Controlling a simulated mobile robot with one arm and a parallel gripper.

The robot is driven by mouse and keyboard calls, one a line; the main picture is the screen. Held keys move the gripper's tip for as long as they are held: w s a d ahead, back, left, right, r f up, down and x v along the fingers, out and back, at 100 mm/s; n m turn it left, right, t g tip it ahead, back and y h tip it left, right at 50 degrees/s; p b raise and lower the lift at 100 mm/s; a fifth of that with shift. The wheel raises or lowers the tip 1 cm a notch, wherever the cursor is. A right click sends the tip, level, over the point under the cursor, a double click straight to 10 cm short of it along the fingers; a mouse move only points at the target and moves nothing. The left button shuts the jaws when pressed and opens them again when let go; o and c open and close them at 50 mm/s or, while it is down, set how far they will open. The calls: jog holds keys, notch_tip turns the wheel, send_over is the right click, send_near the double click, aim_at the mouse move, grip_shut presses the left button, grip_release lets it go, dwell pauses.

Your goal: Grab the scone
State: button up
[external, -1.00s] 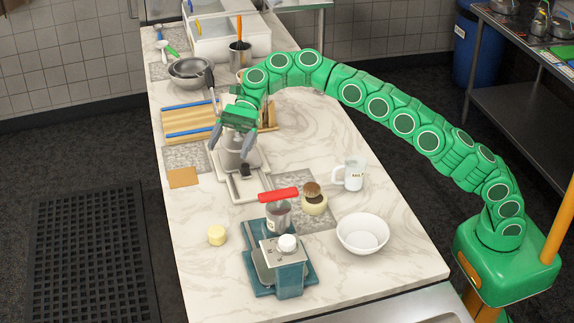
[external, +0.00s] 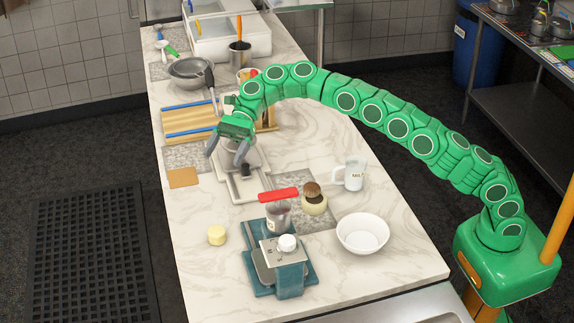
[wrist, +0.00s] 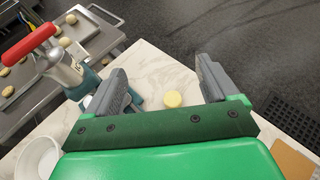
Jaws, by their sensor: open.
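The scone (external: 216,235) is a small, pale yellow, round piece lying on the marble counter, left of the teal machine. In the wrist view the scone (wrist: 172,99) shows between the two grey fingers, beyond them on the counter. My gripper (external: 225,155) is open and empty. It is above the counter near the grey metal appliance (external: 247,178), well behind the scone in the external view. In the wrist view my gripper (wrist: 162,78) has its fingers wide apart, with nothing between them.
A teal machine (external: 290,277) with a red-handled tool (external: 278,195) stands right of the scone. A white bowl (external: 362,234), a mug (external: 354,174) and a brush in a round holder (external: 313,200) are farther right. A brown square (external: 183,177) lies at the left edge. Counter around the scone is clear.

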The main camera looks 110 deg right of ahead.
send_near(219, 228)
jog(key=shift+w+a+f, duration=0.75)
jog(key=shift+w+f, duration=0.05)
jog(key=shift+f, duration=0.15)
jog(key=shift+f+x, duration=0.1)
jog(key=shift+x, duration=1.9)
jog(key=shift+f+x, duration=0.15)
jog(key=shift+x, duration=1.85)
jog(key=shift+d+r, duration=0.1)
jog(key=c, duration=1.1)
jog(key=shift+o, duration=0.2)
jog(key=shift+r, duration=0.1)
notch_tip(219, 228, up, 3)
jog(key=shift+s+r, duration=0.15)
jog(key=shift+r, duration=0.1)
jog(key=s+a+r, duration=0.3)
jog(key=s+r, duration=0.6)
jog(key=s, duration=0.4)
jog(key=shift+s, duration=0.2)
